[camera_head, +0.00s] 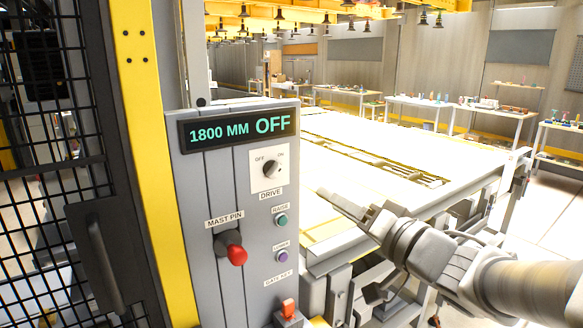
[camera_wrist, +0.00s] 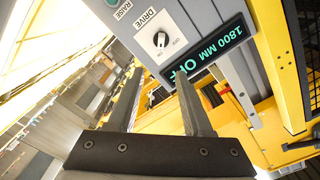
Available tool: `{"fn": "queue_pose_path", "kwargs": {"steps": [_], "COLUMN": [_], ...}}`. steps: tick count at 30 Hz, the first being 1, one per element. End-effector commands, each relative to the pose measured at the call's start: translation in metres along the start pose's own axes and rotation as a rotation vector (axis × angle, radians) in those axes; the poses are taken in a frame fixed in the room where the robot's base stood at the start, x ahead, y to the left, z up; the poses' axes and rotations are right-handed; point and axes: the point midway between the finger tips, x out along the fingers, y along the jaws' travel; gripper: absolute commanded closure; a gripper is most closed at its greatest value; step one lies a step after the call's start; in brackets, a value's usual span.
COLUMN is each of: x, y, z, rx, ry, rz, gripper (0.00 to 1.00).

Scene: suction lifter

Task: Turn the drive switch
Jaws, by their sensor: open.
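The drive switch (camera_head: 271,169) is a small dark round knob on a white plate, with OFF at its upper left and ON at its upper right, on the grey control panel (camera_head: 205,190). The display (camera_head: 238,128) above it reads "1800 MM OFF". I cannot tell the knob's exact angle. In the wrist view the drive switch (camera_wrist: 160,40) shows beyond my fingers, apart from them. My gripper (camera_head: 343,208) is open and empty, to the right of the panel and lower than the switch; its two fingers (camera_wrist: 156,72) show in the wrist view.
Below the switch are the raise button (camera_head: 282,220), the lower button (camera_head: 282,257) and a red-knobbed mast pin (camera_head: 236,254). A yellow post (camera_head: 140,110) and black mesh gate (camera_head: 45,170) stand left. A long white table (camera_head: 400,150) lies behind my gripper.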

Motion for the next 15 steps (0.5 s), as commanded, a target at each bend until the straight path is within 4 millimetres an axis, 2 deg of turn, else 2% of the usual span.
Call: {"fn": "queue_pose_path", "kwargs": {"steps": [5, 15], "x": [0.018, 0.091], "y": [0.000, -0.001], "z": [0.001, 0.002], "rx": [0.003, 0.004], "ry": [-0.005, -0.005], "rz": [-0.006, -0.006], "gripper": [0.50, 0.50]}}
